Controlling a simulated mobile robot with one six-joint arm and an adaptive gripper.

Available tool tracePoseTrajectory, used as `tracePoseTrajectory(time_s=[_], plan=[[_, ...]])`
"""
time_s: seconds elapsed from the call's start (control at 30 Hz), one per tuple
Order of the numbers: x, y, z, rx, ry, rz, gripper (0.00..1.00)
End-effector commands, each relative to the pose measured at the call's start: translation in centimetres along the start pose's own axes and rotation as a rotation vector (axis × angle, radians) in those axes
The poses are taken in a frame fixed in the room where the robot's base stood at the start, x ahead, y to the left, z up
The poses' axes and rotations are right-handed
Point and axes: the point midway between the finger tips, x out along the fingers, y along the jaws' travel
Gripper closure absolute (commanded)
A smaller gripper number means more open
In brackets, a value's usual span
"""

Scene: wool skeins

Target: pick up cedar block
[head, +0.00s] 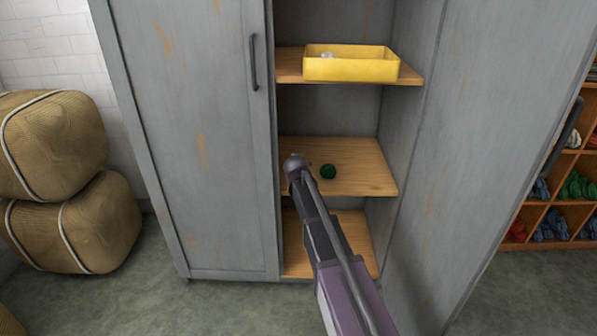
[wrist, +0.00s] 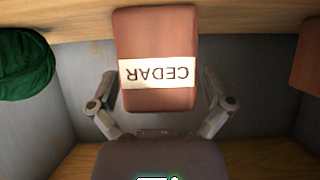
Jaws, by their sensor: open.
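The cedar block (wrist: 160,40) is reddish brown with a white paper band reading CEDAR, which appears upside down in the wrist view. My gripper (wrist: 158,92) is open, with one finger on each side of the block's near end. I see no clear grip on it; whether a finger touches it cannot be told. In the head view my gripper (head: 296,166) is at the left part of the cabinet's middle shelf (head: 365,180). The block is not seen there, probably hidden by my arm.
A dark green wool ball (wrist: 25,63) lies beside the block; it also shows in the head view (head: 328,171). Another reddish piece (wrist: 307,55) is at the wrist view's right edge. A yellow bin (head: 350,69) stands on the shelf above. Grey cabinet doors (head: 200,130) flank the opening.

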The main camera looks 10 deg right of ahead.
Motion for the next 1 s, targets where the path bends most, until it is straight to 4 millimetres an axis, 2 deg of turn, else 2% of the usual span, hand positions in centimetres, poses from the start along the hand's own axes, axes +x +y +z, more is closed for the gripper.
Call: tracePoseTrajectory(time_s=[0.17,0.27,0.4,0.43,0.47,1.0], plan=[[0.0,0.03,0.0,0.0,0.0,0.0,0.0],[0.0,0.03,0.0,0.0,0.0,0.0,0.27],[0.0,0.04,0.01,0.0,0.0,0.001,0.68],[0.01,0.04,0.01,0.0,0.0,0.001,0.77],[0.01,0.05,0.01,0.0,0.0,0.001,0.82],[-0.03,0.1,-0.13,0.001,-0.002,0.002,0.84]])
